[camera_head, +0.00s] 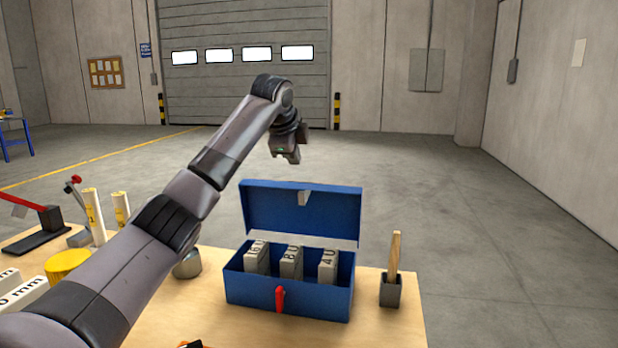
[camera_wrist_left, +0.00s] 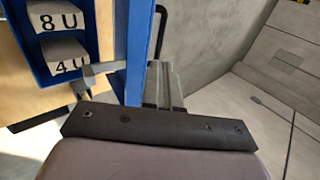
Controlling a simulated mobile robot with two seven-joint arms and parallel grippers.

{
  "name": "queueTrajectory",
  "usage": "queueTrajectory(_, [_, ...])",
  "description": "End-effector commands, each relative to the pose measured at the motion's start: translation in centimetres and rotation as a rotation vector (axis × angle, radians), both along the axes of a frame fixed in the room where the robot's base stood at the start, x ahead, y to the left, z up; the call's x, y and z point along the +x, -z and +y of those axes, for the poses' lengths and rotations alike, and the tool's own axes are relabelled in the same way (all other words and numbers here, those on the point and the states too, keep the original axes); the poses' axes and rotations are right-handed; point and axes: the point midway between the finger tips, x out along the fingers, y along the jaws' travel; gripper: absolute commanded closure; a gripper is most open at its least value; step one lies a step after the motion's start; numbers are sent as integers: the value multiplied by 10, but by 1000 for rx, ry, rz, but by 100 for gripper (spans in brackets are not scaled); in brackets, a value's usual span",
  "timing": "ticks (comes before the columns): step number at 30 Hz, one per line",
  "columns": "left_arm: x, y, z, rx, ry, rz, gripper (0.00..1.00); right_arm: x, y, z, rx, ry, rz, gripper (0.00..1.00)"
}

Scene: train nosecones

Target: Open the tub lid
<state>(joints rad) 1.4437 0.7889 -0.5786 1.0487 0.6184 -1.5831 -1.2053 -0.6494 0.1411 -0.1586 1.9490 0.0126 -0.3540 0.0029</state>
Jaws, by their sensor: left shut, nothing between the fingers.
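The blue tub (camera_head: 290,296) stands on the wooden table with its blue lid (camera_head: 300,210) raised upright at the back. Three grey blocks with dark lettering stand inside, and a red latch (camera_head: 280,299) is on the front. In the left wrist view the gripper (camera_wrist_left: 165,85) is beside the blue lid (camera_wrist_left: 136,45); two blocks marked 8U and 4U show at left. My right gripper is not in view.
A small dark holder (camera_head: 390,291) with a wooden-handled tool stands right of the tub. At left are cream cylinders (camera_head: 94,215), a yellow round thing (camera_head: 68,264) and a red-handled tool (camera_head: 28,203). The floor beyond the table is clear.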

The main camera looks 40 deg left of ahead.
Motion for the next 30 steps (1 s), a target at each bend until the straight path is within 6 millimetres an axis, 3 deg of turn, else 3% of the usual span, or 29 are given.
queueTrajectory(14, [42,53,22,1,2,4,100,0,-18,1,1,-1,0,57])
queueTrajectory(30, [55,70,29,2,3,1,100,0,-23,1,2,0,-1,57])
